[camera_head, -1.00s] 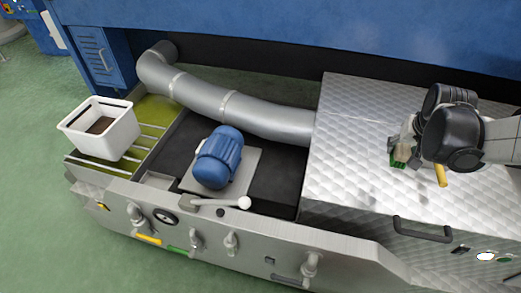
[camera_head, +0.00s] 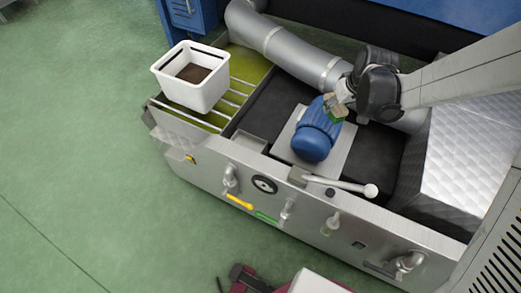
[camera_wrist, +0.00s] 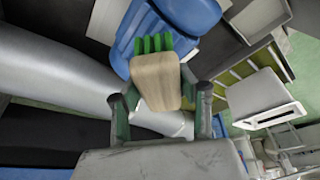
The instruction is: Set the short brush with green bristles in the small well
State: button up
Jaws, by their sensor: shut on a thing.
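The short brush has a pale wooden body (camera_wrist: 157,82) and green bristles (camera_wrist: 153,43); in the head view its green bristles (camera_head: 337,114) show small. My gripper (camera_head: 345,97) is shut on the wooden body, with one finger on each side in the wrist view (camera_wrist: 161,99). The bristles point away from my gripper. In the head view the brush overlaps the blue motor (camera_head: 314,140); its height above the motor is unclear. A slatted olive-green recess (camera_head: 245,62) lies left of the dark bay (camera_head: 265,112). I cannot tell for sure which recess is the small well.
A white bin (camera_head: 205,95) with dark contents stands on the slats at left. A silver duct (camera_head: 290,50) runs behind the motor. A lever with a white knob (camera_head: 370,190) lies along the front edge. Quilted steel cover (camera_head: 465,150) is at right.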

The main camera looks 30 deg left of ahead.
jog(key=s+a+f+n+g, duration=0.1)
jog(key=s+a+f+n, duration=0.3)
jog(key=a, duration=0.5)
jog(key=s+a+f+n+g+y+b, duration=0.1)
jog(key=s+a+f+n, duration=0.1)
jog(key=s+a+f, duration=0.45)
jog(key=s+a+f+n+g, duration=0.1)
jog(key=s+a+f+n, duration=0.2)
jog(key=a, duration=0.8)
jog(key=shift+y, duration=0.3)
jog(key=f+b, duration=0.1)
jog(key=f, duration=0.2)
jog(key=f+b, duration=0.1)
jog(key=f, duration=0.1)
jog(key=f+b, duration=0.1)
jog(key=f, duration=0.2)
jog(key=shift+s+d+f+b, duration=0.2)
jog(key=shift+d+f+b, duration=0.1)
jog(key=shift+f+b, duration=0.1)
jog(key=shift+f, duration=0.15)
jog(key=o, duration=1.1)
